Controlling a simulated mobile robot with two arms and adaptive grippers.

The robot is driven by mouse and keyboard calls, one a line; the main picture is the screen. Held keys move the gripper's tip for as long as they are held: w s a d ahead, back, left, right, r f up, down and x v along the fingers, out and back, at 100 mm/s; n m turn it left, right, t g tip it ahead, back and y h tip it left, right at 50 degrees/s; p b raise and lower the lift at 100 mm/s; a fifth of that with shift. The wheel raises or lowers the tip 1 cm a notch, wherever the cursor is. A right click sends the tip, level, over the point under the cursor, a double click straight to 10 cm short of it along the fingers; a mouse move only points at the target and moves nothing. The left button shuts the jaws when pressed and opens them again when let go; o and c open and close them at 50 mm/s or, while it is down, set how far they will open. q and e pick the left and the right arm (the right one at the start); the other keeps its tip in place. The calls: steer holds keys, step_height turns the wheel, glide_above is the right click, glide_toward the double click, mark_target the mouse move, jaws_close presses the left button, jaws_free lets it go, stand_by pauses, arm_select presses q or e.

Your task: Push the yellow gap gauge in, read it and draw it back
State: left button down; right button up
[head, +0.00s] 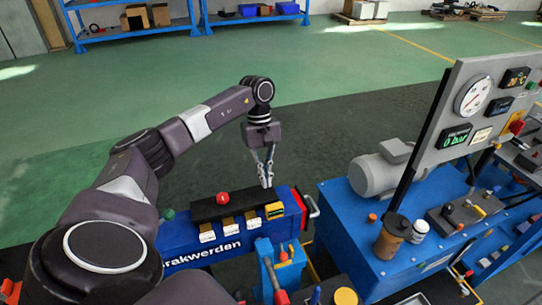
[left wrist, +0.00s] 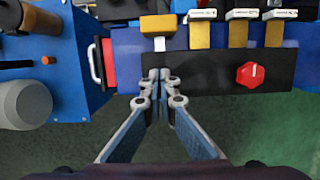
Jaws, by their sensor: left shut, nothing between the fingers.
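The yellow gap gauge (head: 274,211) appears to be the yellow block at the right end of the black bar (head: 240,203) on the blue crane stand (head: 185,238). In the left wrist view the yellow block (left wrist: 157,26) has a pale stem pointing toward my fingers. My left gripper (head: 267,184) is shut and empty, just behind the gauge. In the left wrist view its fingertips (left wrist: 160,74) are over the black bar, in line with the stem. I cannot tell whether they touch anything. My right gripper is not in view.
Several white-topped tan blocks (head: 228,224) sit along the bar, with a red knob (head: 223,198) behind them. A red end piece with a white handle (head: 311,207) is to the right. A blue pump unit with a grey motor (head: 380,172) and gauge panel (head: 490,105) stands further right.

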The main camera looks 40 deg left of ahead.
mark_target(274, 211)
arm_select(q)
steer(key=shift+p+x, duration=0.3)
steer(key=shift+x, duration=0.65)
steer(key=shift+s+d+r+p, duration=0.1)
steer(key=shift+s+d+p, duration=0.15)
steer(key=shift+d+p, duration=0.25)
steer(key=shift+s+d+r+p, duration=0.1)
steer(key=shift+s+d+p, duration=0.25)
steer(key=shift+d, duration=0.25)
steer(key=shift+s+d+p, duration=0.3)
steer(key=shift+d+p, duration=0.05)
steer(key=shift+d, duration=0.25)
steer(key=shift+d+f, duration=0.1)
steer(key=shift+f, duration=0.1)
